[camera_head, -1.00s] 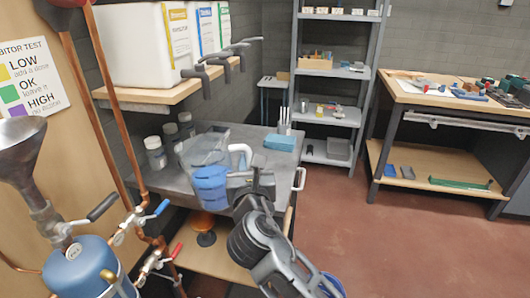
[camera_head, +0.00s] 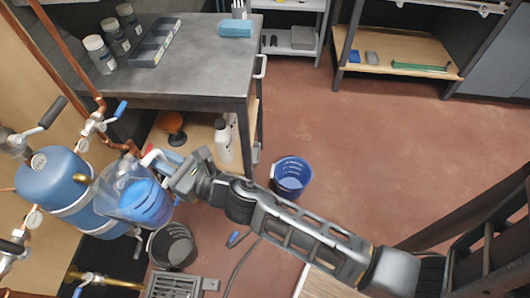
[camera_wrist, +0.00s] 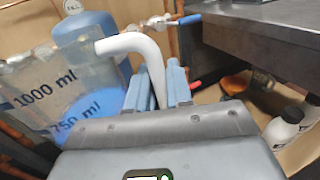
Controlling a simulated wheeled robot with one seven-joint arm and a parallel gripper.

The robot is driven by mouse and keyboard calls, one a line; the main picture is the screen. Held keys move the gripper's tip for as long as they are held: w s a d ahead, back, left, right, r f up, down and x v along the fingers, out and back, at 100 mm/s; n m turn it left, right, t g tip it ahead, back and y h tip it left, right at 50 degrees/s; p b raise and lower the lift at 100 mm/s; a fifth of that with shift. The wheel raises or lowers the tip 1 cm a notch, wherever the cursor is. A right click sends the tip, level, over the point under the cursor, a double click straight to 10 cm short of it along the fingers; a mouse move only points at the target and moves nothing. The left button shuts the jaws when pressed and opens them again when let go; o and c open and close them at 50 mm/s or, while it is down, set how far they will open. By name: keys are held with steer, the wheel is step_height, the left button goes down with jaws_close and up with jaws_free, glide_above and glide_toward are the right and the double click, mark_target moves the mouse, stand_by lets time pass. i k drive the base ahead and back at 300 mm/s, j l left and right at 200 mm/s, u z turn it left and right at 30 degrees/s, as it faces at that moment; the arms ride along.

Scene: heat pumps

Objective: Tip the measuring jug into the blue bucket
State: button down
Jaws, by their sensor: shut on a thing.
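The clear measuring jug (camera_head: 133,188) holds blue liquid and hangs in the air in front of the blue tank, left of the bench's front leg. In the wrist view the jug (camera_wrist: 42,92) shows its 1000 ml and 750 ml marks. My gripper (camera_head: 176,172) is shut on its white handle (camera_wrist: 148,60); the fingers (camera_wrist: 158,88) sit either side of it. The blue bucket (camera_head: 291,178) stands on the floor, right of the jug and beyond my forearm. Its inside is partly visible.
A black bucket (camera_head: 172,245) stands on the floor below the jug, near a floor grate (camera_head: 176,285). The blue tank (camera_head: 58,182) with pipes and valves is close at left. The bench (camera_head: 190,65) is behind. Open red floor (camera_head: 370,150) lies right of the blue bucket.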

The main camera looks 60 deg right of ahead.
mark_target(293, 173)
steer(key=k+l, duration=0.2)
steer(key=k, duration=0.3)
steer(key=k+l, duration=0.25)
steer(key=k, duration=0.25)
